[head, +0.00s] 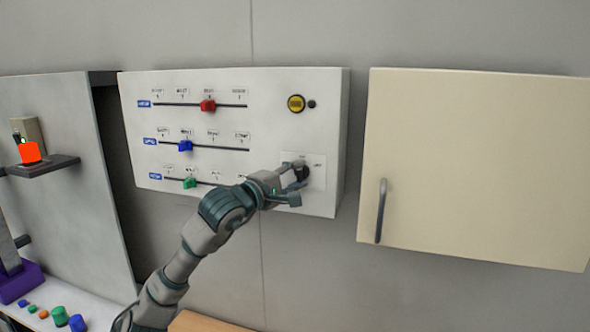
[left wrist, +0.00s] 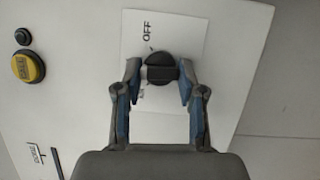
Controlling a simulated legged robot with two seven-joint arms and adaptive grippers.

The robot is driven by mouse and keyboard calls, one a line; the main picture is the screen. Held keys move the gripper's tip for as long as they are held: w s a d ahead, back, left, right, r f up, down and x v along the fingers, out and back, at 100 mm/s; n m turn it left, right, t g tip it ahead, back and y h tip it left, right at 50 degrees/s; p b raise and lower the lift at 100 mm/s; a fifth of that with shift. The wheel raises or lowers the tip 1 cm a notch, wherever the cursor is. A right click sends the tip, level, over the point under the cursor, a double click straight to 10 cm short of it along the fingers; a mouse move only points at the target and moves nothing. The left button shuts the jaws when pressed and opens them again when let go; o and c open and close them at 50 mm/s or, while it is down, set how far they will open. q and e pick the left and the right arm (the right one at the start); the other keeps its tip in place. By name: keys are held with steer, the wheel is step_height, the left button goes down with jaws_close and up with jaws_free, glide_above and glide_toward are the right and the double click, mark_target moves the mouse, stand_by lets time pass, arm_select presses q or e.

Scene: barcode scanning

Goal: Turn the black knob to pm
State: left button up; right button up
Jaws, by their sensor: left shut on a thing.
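The black knob (head: 302,173) sits on a white plate (head: 318,176) at the lower right of the wall panel (head: 328,115). My left gripper (head: 292,180) reaches it from the left and partly covers it. In the left wrist view the knob (left wrist: 159,68) lies between the two fingertips of my left gripper (left wrist: 160,80), which is shut on it. The label "OFF" is readable on the plate (left wrist: 185,35) beside the knob. Another label, by the left finger, is mostly hidden and I cannot read it. My right gripper is not in view.
The panel also carries red (head: 208,105), blue (head: 185,146) and green (head: 190,182) sliders and a yellow button (head: 296,103). A beige cabinet (head: 470,160) with a handle hangs to the right. Coloured pegs (head: 60,316) stand on a surface at lower left.

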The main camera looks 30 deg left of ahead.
arm_select(q)
steer(key=shift+w+d+f+m+g, duration=0.1)
steer(key=shift+w+f+m+g, duration=0.05)
steer(key=shift+f+m+g, duration=0.2)
stand_by(0.3)
steer(key=o, duration=1.1)
steer(key=shift+r, duration=0.15)
steer(key=s, duration=0.4)
steer(key=s+a, duration=0.1)
steer(key=s, duration=0.3)
steer(key=s+a, duration=0.1)
steer(key=s, duration=0.2)
steer(key=shift+s+a, duration=0.15)
steer(key=shift+s, duration=0.25)
